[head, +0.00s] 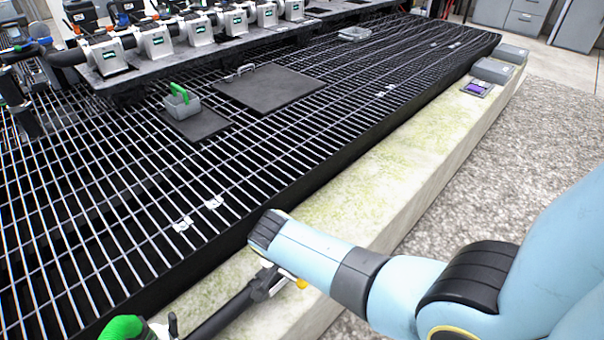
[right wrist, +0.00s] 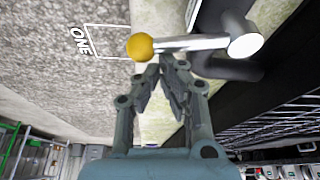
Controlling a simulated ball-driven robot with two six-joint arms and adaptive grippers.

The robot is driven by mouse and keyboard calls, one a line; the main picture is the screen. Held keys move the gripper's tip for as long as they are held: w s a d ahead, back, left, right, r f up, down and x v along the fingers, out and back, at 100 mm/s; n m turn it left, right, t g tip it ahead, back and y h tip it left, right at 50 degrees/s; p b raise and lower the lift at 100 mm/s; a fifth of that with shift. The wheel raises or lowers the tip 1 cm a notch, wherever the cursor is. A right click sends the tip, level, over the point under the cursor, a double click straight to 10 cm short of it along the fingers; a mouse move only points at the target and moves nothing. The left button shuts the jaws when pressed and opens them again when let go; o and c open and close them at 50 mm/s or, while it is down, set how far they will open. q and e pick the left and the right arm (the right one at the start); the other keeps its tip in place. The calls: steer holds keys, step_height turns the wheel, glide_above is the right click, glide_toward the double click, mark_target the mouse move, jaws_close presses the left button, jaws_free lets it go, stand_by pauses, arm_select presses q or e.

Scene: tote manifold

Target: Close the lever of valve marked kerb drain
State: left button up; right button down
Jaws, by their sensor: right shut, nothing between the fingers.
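A bright metal lever (right wrist: 190,43) with a yellow ball knob (right wrist: 140,46) crosses the right wrist view, joined to a dark pipe (right wrist: 232,66) at its right. In the head view the yellow knob (head: 302,283) shows just below my right forearm, beside the dark pipe (head: 225,316) at the bottom. My right gripper (right wrist: 173,62) is shut and empty, its fingertips right by the lever between knob and pivot; I cannot tell whether they touch. In the head view the arm hides these fingers. No kerb drain label is readable. My left gripper is not in view.
A pale mossy kerb (head: 395,190) runs beside the black grating (head: 110,215). A green-topped thing (head: 122,328) stands at the bottom left. A grey caddy with a green handle (head: 181,100) and a row of labelled valves (head: 157,40) are farther back.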

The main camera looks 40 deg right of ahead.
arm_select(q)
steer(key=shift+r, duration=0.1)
arm_select(e)
steer(key=shift+s+a+m, duration=0.3)
steer(key=shift+a, duration=0.3)
stand_by(0.3)
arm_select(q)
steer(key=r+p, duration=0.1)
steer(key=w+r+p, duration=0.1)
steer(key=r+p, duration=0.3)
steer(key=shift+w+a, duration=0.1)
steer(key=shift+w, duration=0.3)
arm_select(e)
step_height(320, 180, up, 10)
steer(key=shift+d, duration=0.2)
